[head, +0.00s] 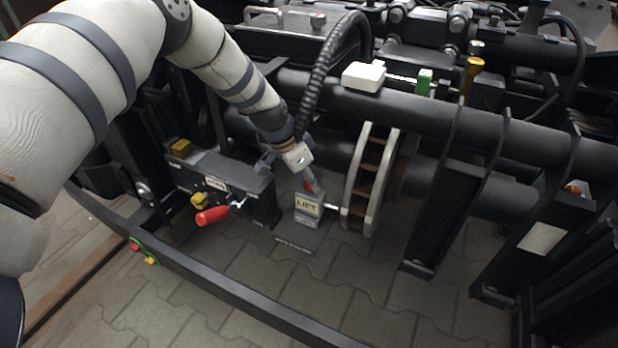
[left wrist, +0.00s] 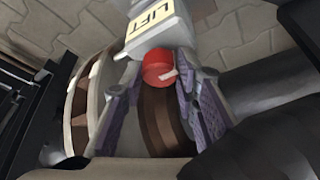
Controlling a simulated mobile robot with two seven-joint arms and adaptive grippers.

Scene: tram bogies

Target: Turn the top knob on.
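A grey box labelled LIFT (head: 308,207) stands low beside the wheel. It has a red knob on top, which is partly hidden behind my gripper in the head view. In the left wrist view the red knob (left wrist: 157,66) shows clearly, with a white pointer mark at its right side, next to the LIFT label (left wrist: 150,22). My left gripper (head: 302,174) is just above the box. Its fingers are spread, one on each side of the knob in the left wrist view, with a gap visible; I cannot tell whether either touches it. My right gripper is not in view.
The wheel (head: 370,180) stands close to the right of the box. A black corrugated hose (head: 322,72) and thick pipes run behind.

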